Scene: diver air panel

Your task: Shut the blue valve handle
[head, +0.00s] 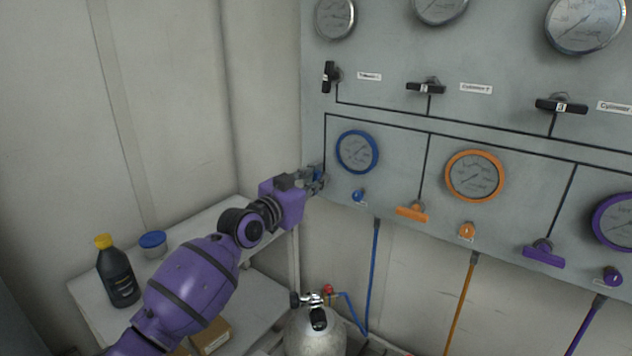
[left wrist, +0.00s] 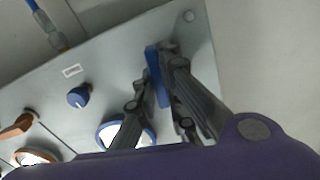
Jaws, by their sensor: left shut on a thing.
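The blue valve handle (left wrist: 154,68) is at the left edge of the grey panel, left of the blue-rimmed gauge (head: 357,152). In the left wrist view it is a long blue bar between my fingers, turned crosswise to the orange handle. In the head view my gripper mostly hides it. My left gripper (head: 317,180) is shut on the handle; its dark fingers (left wrist: 160,92) also show in the left wrist view. My right gripper is in neither view.
An orange handle (head: 412,213) and a purple handle (head: 543,254) sit farther right on the panel. A small blue knob (head: 358,195) is below the blue gauge. A dark bottle (head: 118,276) and blue-lidded tub (head: 153,243) stand on the shelf; a gas cylinder (head: 314,338) is below.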

